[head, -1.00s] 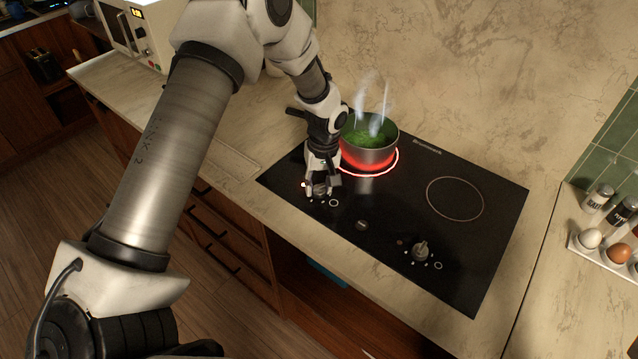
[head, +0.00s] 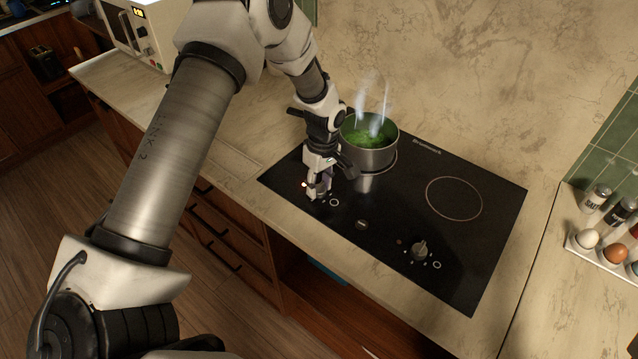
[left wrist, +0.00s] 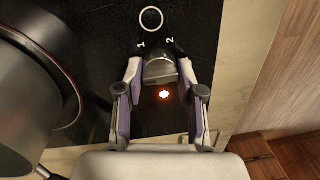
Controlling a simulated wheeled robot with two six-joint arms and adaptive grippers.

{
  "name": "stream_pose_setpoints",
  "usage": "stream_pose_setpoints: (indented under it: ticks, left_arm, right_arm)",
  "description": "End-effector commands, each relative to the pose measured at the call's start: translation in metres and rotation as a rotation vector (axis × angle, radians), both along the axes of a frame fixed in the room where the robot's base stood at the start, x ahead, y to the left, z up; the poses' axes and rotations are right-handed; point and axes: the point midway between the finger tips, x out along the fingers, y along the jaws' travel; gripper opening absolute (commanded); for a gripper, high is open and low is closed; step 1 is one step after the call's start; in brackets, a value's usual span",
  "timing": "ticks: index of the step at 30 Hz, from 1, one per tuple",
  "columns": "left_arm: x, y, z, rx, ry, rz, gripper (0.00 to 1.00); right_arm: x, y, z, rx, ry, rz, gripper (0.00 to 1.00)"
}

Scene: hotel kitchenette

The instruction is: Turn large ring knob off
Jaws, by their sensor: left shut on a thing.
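The black glass cooktop (head: 400,215) has a knob at its left end and a second knob (head: 420,250) at its front right. My left gripper (head: 319,190) points down over the left knob, which it mostly hides in the head view. In the left wrist view the grey left knob (left wrist: 160,70) sits between the two fingers, and the gripper is shut on it. An orange light (left wrist: 164,94) glows beside the knob. A white ring mark (left wrist: 151,19) and the digits 1 and 2 are printed near it. My right gripper is not in view.
A steaming steel pot (head: 368,157) with green contents stands on the left burner, close beside my left gripper. The right burner ring (head: 454,199) is bare and dark. A white egg holder (head: 603,255) and shakers stand at the right.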

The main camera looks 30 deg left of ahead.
Motion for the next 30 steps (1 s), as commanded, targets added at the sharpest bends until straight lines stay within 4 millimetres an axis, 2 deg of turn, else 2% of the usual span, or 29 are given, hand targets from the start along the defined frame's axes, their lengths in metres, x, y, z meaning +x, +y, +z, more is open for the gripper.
stream_pose_setpoints:
  ticks: [7,8,9,10,18,22,26,30]
  left_arm:
    - [0.001,0.0,0.0,0.001,-0.002,0.001,0.03]
    - [0.001,0.0,0.001,0.001,-0.002,0.001,0.41]
    - [0.001,0.0,0.001,0.001,-0.002,0.001,0.55]
    - [0.001,0.0,0.001,0.001,-0.002,0.001,0.61]
    - [0.001,0.0,0.001,0.0,-0.002,0.0,0.61]
    - [0.002,0.0,0.01,0.0,-0.004,0.0,0.61]
    - [0.004,-0.001,0.036,0.0,-0.006,0.0,0.61]
    - [0.007,-0.001,0.073,0.001,-0.007,0.0,0.61]
  right_arm:
    - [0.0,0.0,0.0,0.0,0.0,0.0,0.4]
    - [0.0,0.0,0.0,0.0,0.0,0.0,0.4]
    - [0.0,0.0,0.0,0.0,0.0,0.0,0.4]
    - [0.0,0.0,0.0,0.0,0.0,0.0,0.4]
    - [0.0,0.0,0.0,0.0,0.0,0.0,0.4]
    - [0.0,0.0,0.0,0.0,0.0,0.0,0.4]
    - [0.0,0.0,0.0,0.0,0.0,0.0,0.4]
    - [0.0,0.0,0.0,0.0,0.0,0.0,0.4]
